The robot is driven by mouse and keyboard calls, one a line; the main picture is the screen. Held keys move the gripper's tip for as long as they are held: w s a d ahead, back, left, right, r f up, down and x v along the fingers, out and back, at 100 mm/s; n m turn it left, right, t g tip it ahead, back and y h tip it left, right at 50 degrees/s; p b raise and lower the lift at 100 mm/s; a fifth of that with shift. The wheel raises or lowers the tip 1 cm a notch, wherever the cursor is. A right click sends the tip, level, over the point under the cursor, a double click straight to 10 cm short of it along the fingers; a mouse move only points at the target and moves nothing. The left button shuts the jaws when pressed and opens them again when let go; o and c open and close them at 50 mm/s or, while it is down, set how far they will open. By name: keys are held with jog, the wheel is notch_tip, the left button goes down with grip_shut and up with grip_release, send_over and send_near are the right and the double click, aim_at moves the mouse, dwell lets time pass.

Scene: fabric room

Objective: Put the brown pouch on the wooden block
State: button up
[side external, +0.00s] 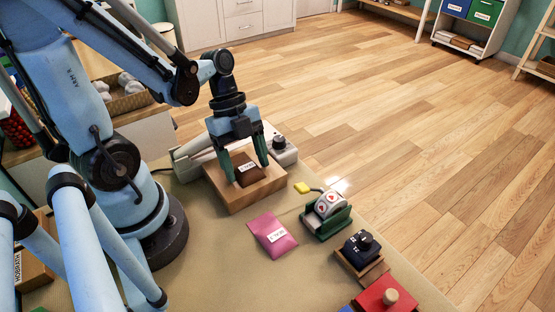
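The brown pouch (250,178), with a white label, is over the top of the wooden block (237,203) and seems to lie on it. My gripper (249,173) points down over the block, with one green finger on each side of the pouch. The fingertips are right at the pouch's edges. I cannot tell whether they press on it or stand just clear of it.
A pink pouch (273,234) lies on the mat in front of the block. To the right are a green holder (327,222) with a card-marked roll, a dark item on a wooden stand (361,250) and a red block with a knob (388,296). A grey device (280,147) stands behind the block.

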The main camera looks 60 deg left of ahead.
aim_at(236, 159)
jog(key=shift+o, duration=0.7)
jog(key=shift+r, duration=0.1)
jog(key=shift+r, duration=0.2)
jog(key=v, duration=1.2)
jog(key=w+d+f+n+t+y, duration=0.2)
jog(key=w+d+n+t+y, duration=0.2)
jog(key=n, duration=1.4)
jog(key=w+d+t, duration=0.1)
jog(key=w+t, duration=0.1)
jog(key=t, duration=0.1)
jog(key=shift+w+y, duration=0.25)
jog(key=shift+y, duration=0.05)
